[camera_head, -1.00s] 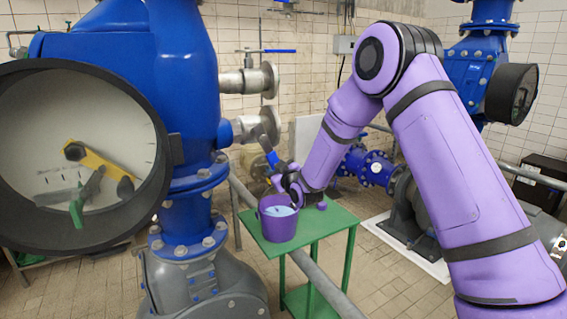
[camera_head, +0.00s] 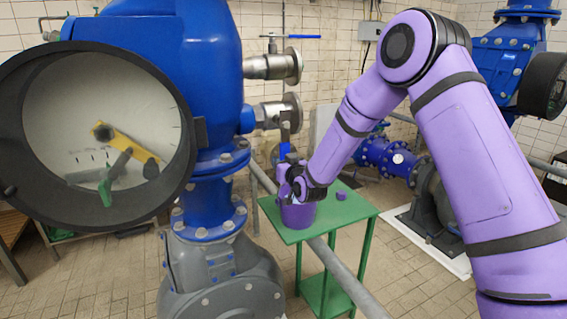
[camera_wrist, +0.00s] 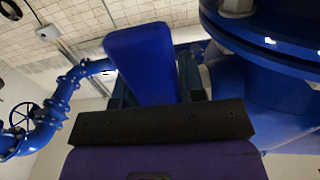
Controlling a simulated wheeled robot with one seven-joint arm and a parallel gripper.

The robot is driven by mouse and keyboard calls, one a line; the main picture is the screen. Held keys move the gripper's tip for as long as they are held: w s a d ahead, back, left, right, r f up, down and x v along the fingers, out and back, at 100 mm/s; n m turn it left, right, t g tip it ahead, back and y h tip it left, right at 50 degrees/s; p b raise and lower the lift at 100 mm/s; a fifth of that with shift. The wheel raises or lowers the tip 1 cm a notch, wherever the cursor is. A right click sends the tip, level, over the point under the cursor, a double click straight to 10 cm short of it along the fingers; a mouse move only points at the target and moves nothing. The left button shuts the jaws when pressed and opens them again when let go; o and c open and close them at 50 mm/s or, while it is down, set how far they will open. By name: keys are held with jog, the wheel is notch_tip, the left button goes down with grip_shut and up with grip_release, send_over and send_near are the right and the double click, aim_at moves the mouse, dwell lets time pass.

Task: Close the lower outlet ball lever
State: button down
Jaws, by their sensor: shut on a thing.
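The lower outlet (camera_head: 272,115) is a silver stub with a round flange on the blue pump body. Its blue lever (camera_head: 284,132) points roughly straight down below the flange, its lower part hidden by my gripper. My gripper (camera_head: 285,160) is just below the outlet, shut on this lever. In the wrist view the lever's blue grip (camera_wrist: 142,62) stands large between the dark fingers of my gripper (camera_wrist: 150,95). Its far end and pivot are hard to make out there.
The upper outlet (camera_head: 275,66) has its own blue lever (camera_head: 304,37), lying level. A large round gauge (camera_head: 100,95) stands at left; a grey rail passes beneath.

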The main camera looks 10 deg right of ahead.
jog(key=shift+s+a+f, duration=0.1)
jog(key=shift+s+a, duration=0.05)
jog(key=shift+a, duration=0.15)
jog(key=c, duration=0.7)
grip_release()
jog(key=shift+a, duration=0.1)
jog(key=v, duration=1)
jog(key=shift+s+d, duration=0.2)
jog(key=shift+s, duration=0.15)
